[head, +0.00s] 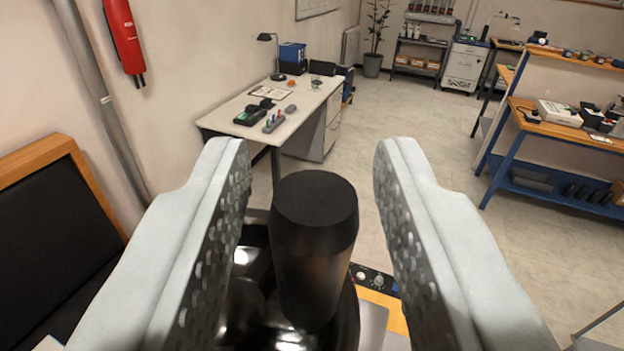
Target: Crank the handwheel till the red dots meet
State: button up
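The handwheel (346,325) is glossy black and lies low in the middle of the head view, mostly hidden by its handle and by my gripper. Its black crank handle (314,240) stands up from the rim. My gripper (311,175) is open, with one pale finger on each side of the handle. The red dots are not in view.
A small panel with knobs (375,279) sits just beyond the handwheel, by an orange-brown wooden edge (388,308). A dark framed board (50,235) is at the left. A white desk (250,108) and a blue-framed bench (540,128) stand farther off, with clear floor between.

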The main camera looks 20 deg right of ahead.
grip_shut()
jog(key=shift+y, duration=0.3)
jog(key=n+y, duration=0.2)
jog(key=y, duration=0.1)
jog(key=shift+w+d+r+n+t, duration=0.1)
jog(key=shift+w+d+n+t, duration=0.2)
jog(key=shift+n+t, duration=0.1)
jog(key=n+y, duration=0.1)
jog(key=y, duration=0.2)
jog(key=w+n+y, duration=0.1)
jog(key=n+y, duration=0.1)
jog(key=shift+y, duration=0.4)
jog(key=shift+w+a+n+g+y, duration=0.1)
jog(key=shift+w+n+g+y, duration=0.1)
jog(key=shift+n+g+y, duration=0.7)
jog(key=shift+w+a+n+y, duration=0.15)
jog(key=shift+n+y, duration=0.3)
jog(key=shift+y, duration=0.35)
jog(key=shift+w+d+n+y, duration=0.1)
jog(key=shift+n+y, duration=0.35)
jog(key=shift+y, duration=0.35)
jog(key=shift+w+a+n+g+y, duration=0.15)
jog(key=shift+w+n+g+y, duration=0.05)
jog(key=shift+n+g+y, duration=0.8)
jog(key=shift+w+a+n+g+y, duration=0.1)
jog(key=shift+w+n+g+y, duration=0.1)
jog(key=shift+n+g+y, duration=0.75)
